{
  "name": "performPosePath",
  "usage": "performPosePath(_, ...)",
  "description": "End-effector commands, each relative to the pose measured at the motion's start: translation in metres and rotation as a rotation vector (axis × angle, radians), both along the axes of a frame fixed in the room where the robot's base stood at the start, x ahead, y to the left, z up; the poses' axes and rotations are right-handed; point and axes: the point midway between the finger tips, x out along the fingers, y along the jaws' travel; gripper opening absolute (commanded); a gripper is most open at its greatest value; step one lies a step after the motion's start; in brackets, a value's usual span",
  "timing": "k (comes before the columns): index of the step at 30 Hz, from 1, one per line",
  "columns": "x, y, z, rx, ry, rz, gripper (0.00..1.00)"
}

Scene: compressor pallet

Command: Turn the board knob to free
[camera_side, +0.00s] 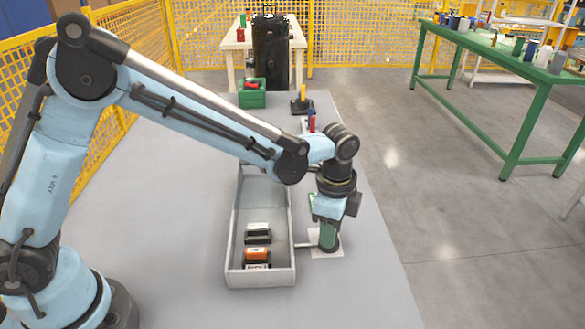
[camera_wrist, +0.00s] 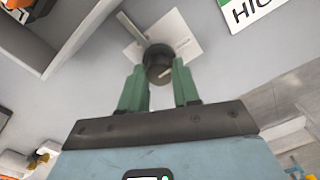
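The knob (camera_wrist: 158,63) is dark and round, with a pale line on its face. It stands on a white square plate (camera_wrist: 188,42), which shows in the side view (camera_side: 330,254) right of the grey tray. A grey bar (camera_wrist: 132,27) runs from beside the knob to the upper left in the wrist view. My gripper (camera_wrist: 160,72) points down, its green fingers on opposite sides of the knob, seemingly touching it. In the side view my gripper (camera_side: 327,238) is low over the plate and hides most of the knob.
The grey tray (camera_side: 233,240) left of my gripper holds a few small blocks, one orange (camera_side: 257,255). A green box (camera_side: 252,94) and a black-based post (camera_side: 302,102) stand farther back. A green table (camera_side: 490,80) stands at the right.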

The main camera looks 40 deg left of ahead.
Motion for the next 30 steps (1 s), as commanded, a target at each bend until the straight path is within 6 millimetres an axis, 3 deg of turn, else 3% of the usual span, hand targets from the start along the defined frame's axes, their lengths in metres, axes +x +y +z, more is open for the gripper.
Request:
performPosePath(1, 0.0000, 0.0000, 0.0001, 0.000, 0.000, 0.000, 0.21)
performPosePath(5, 0.0000, 0.0000, 0.0002, 0.000, 0.000, 0.000, 0.02)
performPosePath(6, 0.0000, 0.0000, 0.0002, 0.000, 0.000, 0.000, 0.01)
performPosePath(17, 0.0001, -0.0001, 0.0004, 0.000, -0.001, 0.078, 0.01)
performPosePath(30, 0.0004, -0.0002, 0.0005, 0.001, -0.001, 0.441, 0.01)
